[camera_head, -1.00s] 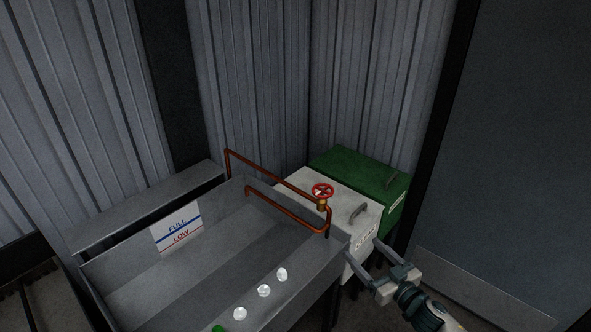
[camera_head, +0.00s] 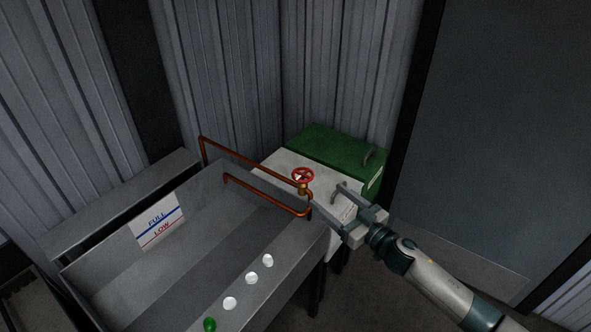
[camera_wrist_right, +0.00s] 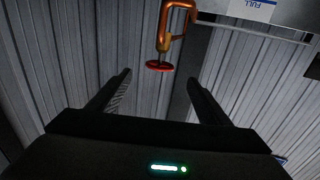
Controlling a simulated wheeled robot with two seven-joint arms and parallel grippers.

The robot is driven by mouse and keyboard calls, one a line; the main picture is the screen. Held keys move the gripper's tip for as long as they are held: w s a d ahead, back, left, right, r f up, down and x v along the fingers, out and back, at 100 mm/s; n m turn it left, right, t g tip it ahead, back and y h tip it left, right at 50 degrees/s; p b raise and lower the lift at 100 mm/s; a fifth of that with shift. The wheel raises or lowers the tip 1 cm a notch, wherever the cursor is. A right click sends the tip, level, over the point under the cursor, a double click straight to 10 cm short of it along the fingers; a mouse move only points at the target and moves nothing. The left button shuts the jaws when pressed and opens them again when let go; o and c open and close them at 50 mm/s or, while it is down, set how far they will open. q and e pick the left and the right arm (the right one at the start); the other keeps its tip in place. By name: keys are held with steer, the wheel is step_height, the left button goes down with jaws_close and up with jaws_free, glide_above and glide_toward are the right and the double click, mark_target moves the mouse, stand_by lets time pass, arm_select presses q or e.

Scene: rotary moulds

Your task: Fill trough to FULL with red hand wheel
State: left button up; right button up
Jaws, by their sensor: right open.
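The red hand wheel (camera_head: 303,175) sits on a brass valve on the copper pipe (camera_head: 262,194), above the right end of the grey trough (camera_head: 215,225). In the right wrist view the wheel (camera_wrist_right: 159,66) shows ahead, between and beyond the fingertips, and nothing is between the fingers. My right gripper (camera_head: 328,196) is open, to the right of and below the wheel in the picture, apart from it. A label with a blue FULL line and a red LOW line (camera_head: 157,221) is on the trough's inner wall. No water is seen in the trough. My left gripper is out of view.
A white box (camera_head: 283,163) and a green box (camera_head: 327,146) with handles stand behind the valve. Several round buttons, white and one green (camera_head: 210,324), line the trough's front edge. Corrugated walls close off the back; a grey door panel (camera_head: 480,140) stands at right.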

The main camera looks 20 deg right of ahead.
mark_target(296, 171)
steer(key=p+x, duration=0.2)
steer(key=x, duration=1.4)
steer(key=shift+p, duration=0.3)
steer(key=c, duration=1.1)
